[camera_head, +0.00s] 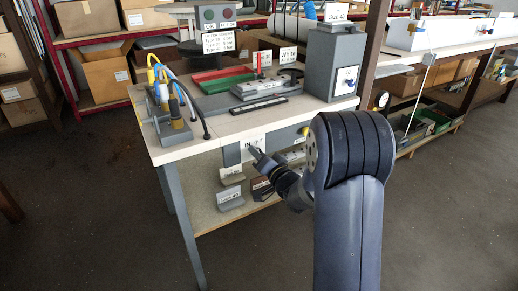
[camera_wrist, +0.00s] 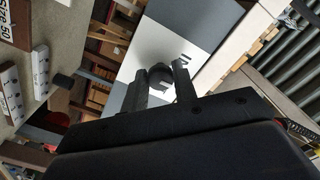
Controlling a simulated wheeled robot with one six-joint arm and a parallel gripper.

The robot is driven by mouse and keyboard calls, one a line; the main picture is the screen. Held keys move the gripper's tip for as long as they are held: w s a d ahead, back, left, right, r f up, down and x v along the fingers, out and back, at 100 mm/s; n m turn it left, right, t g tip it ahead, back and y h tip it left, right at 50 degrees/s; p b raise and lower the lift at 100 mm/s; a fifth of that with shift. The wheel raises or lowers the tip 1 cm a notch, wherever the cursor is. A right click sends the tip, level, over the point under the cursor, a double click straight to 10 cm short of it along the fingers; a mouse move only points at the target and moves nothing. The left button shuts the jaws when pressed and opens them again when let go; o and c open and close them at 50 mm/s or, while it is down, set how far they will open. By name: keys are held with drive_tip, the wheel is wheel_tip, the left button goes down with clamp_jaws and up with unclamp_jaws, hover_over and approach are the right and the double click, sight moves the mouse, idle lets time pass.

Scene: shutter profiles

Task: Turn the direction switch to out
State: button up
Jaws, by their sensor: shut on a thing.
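The direction switch shows in the wrist view as a dark round knob (camera_wrist: 160,76) on a white plate (camera_wrist: 165,42). A dark mark on the plate beside the knob is partly covered by a finger and cannot be read. My gripper (camera_wrist: 159,74) has one finger on each side of the knob and is shut on it. In the head view my gripper (camera_head: 256,155) reaches the white plate (camera_head: 238,153) on the grey panel under the table's front edge. There the knob is hidden by my gripper, and its pointing direction cannot be told.
The table top (camera_head: 235,122) above holds cables, a red and a green tray, and a grey box (camera_head: 333,64) with a switch. A lower shelf (camera_head: 215,213) carries several grey and dark blocks with labels. The floor left of the table is clear.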

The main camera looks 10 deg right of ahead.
drive_tip(key=shift+m+p, duration=2.3)
drive_tip(key=shift+m, duration=2.3)
drive_tip(key=o, duration=1)
drive_tip(key=shift+s, duration=0.1)
drive_tip(key=p+v, duration=0.1)
drive_tip(key=v, duration=0.9)
drive_tip(key=shift+s+d, duration=0.15)
drive_tip(key=shift+s, duration=0.2)
drive_tip(key=shift+w, duration=0.15)
